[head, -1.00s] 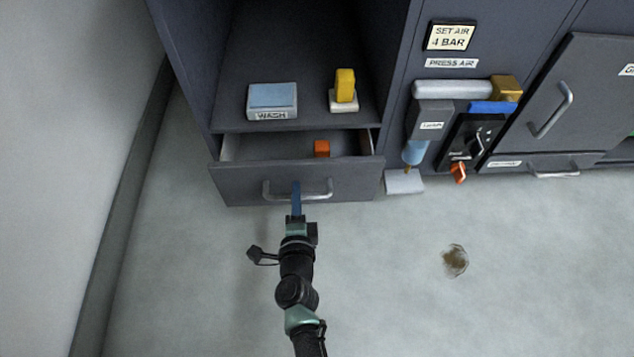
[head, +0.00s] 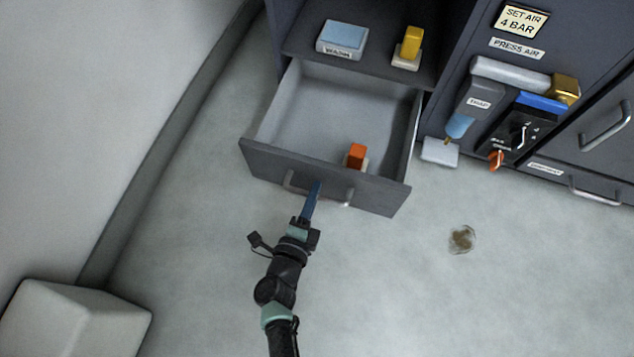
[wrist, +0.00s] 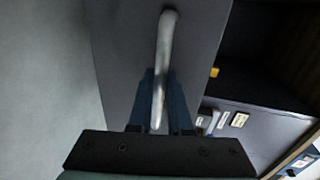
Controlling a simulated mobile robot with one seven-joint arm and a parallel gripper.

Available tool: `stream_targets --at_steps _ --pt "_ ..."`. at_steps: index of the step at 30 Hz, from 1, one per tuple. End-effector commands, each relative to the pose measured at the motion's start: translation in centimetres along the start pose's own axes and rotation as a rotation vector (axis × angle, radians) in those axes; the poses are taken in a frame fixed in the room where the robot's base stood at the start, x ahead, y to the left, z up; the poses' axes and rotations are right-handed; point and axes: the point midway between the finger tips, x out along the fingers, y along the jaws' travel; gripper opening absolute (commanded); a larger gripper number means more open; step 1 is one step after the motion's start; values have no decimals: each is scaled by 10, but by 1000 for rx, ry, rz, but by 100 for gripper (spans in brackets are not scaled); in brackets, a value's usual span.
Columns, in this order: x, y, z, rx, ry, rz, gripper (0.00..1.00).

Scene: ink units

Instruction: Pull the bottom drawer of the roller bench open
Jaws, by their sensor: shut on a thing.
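The bottom drawer (head: 375,192) stands well out from the dark cabinet, and its pale inside shows in the head view. An orange block on a pale base (head: 356,156) sits inside near the front right. My gripper (head: 314,190) is at the drawer front, shut on the bar handle (head: 291,181). In the wrist view the metal handle (wrist: 164,60) runs between the blue fingers of my gripper (wrist: 162,105), in front of the dark drawer face (wrist: 125,50). The fingers hide part of the handle in the head view.
A blue-topped WASH box (head: 342,38) and a yellow block on a pale base (head: 412,45) stand on the shelf above. A pale block (head: 75,320) is at the lower left. A brown stain (head: 461,239) marks the otherwise clear floor at right.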

Motion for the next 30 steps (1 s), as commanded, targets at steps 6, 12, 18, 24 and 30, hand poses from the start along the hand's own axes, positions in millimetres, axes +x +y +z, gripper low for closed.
stream_targets --at_steps 6,12,18,24,30 --pt "-1 0 1 -1 -2 0 0" --pt "-1 0 1 -1 -3 0 28" --pt "-1 0 1 -1 -2 0 47" --pt "-2 0 1 -1 -2 1 47" --pt "-23 -2 1 -1 -3 4 47"
